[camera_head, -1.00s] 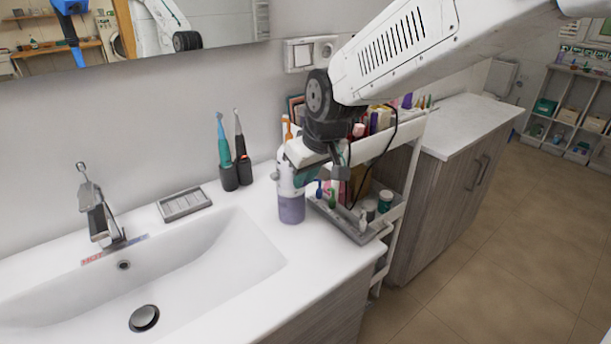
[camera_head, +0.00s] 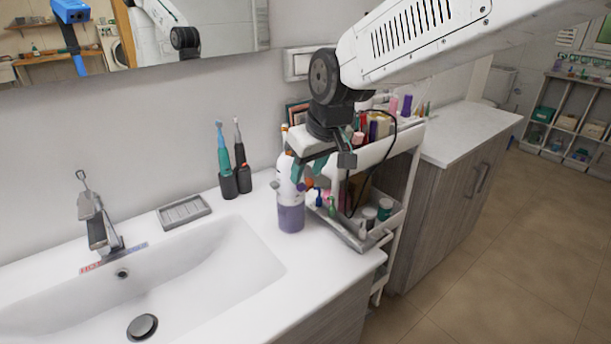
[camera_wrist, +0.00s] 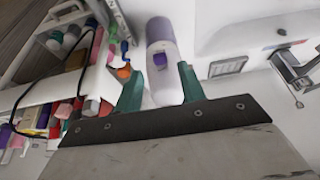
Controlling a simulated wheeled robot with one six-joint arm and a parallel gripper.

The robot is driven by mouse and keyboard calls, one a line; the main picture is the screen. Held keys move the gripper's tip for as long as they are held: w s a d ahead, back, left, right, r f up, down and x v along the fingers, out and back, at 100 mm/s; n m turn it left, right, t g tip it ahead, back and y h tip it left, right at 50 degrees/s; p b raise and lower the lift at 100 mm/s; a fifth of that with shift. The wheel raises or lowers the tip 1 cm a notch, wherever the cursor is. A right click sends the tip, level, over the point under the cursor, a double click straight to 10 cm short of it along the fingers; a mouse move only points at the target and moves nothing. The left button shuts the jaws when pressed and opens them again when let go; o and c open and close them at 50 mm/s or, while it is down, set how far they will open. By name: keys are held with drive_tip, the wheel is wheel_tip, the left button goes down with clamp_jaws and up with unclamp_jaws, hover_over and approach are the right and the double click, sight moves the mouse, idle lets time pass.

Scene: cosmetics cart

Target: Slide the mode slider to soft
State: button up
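A white upright device with a purple lower part (camera_head: 291,215) stands on the counter right of the sink. In the wrist view the device (camera_wrist: 161,30) shows beyond and between my teal fingers, with a small purple spot on its white face (camera_wrist: 160,58). I cannot tell whether this spot is the mode slider, and no soft mark is readable. My gripper (camera_head: 318,168) is at the device's upper right in the head view. In the wrist view my gripper (camera_wrist: 157,70) is open, its fingers apart with nothing clamped. Whether a finger touches the device is unclear.
A cart tray (camera_head: 352,238) with small bottles and brushes stands close on the right. Two electric toothbrushes (camera_head: 229,160) and a soap dish (camera_head: 184,211) are left of the device. The sink basin (camera_head: 215,262) and faucet (camera_head: 97,225) lie further left.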

drive_tip(key=v, duration=0.5)
drive_tip(key=s+d+f+m+g+h, duration=0.1)
drive_tip(key=s+d+f+m, duration=0.1)
drive_tip(key=s+d, duration=0.9)
drive_tip(key=s+d+f+m+g+h, duration=0.1)
drive_tip(key=s+d+m, duration=0.3)
drive_tip(key=s+d, duration=0.6)
drive_tip(key=s+f, duration=0.1)
drive_tip(key=s, duration=0.3)
drive_tip(key=shift+s+d+m+g+h, duration=0.25)
drive_tip(key=shift+d+m+g+h, duration=0.05)
drive_tip(key=shift+d+m, duration=0.1)
